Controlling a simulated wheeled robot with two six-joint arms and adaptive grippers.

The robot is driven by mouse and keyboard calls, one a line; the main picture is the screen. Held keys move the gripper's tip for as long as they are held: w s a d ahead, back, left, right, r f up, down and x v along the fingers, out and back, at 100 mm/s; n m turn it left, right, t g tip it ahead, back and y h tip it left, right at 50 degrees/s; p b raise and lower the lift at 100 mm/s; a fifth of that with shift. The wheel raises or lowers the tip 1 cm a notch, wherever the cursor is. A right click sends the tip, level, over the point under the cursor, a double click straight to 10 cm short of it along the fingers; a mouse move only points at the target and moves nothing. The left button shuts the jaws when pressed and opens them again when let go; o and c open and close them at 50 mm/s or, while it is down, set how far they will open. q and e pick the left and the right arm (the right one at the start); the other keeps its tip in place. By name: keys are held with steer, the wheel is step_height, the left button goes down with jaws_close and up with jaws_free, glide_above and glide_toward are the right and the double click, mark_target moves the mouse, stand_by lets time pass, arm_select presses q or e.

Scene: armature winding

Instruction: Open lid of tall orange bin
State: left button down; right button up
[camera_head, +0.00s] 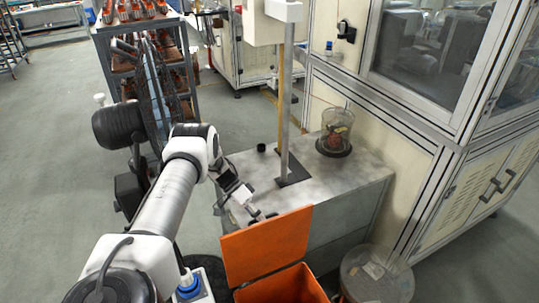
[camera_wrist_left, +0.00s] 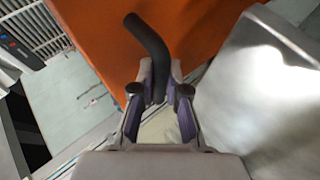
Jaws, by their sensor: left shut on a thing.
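The tall orange bin (camera_head: 287,289) stands at the bottom middle of the head view. Its orange lid (camera_head: 266,246) is raised and tilted steeply up, and part of the dark inside shows. In the left wrist view the orange lid (camera_wrist_left: 120,38) fills the upper middle, with a black bent handle (camera_wrist_left: 148,40) on it. My left gripper (camera_head: 262,217) is at the lid's upper edge. In the wrist view its fingers (camera_wrist_left: 160,92) are closed around the end of the handle. My right gripper is not in view.
A grey workbench (camera_head: 340,186) with a metal post (camera_head: 285,105) stands just behind the bin. A glass jar (camera_head: 337,125) sits on the bench. A round grey drum (camera_head: 377,280) stands right of the bin. A rack (camera_head: 115,60) holds orange parts at upper left.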

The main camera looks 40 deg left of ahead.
arm_select(q)
steer(key=shift+s+d+f, duration=0.2)
steer(key=shift+s+f, duration=0.05)
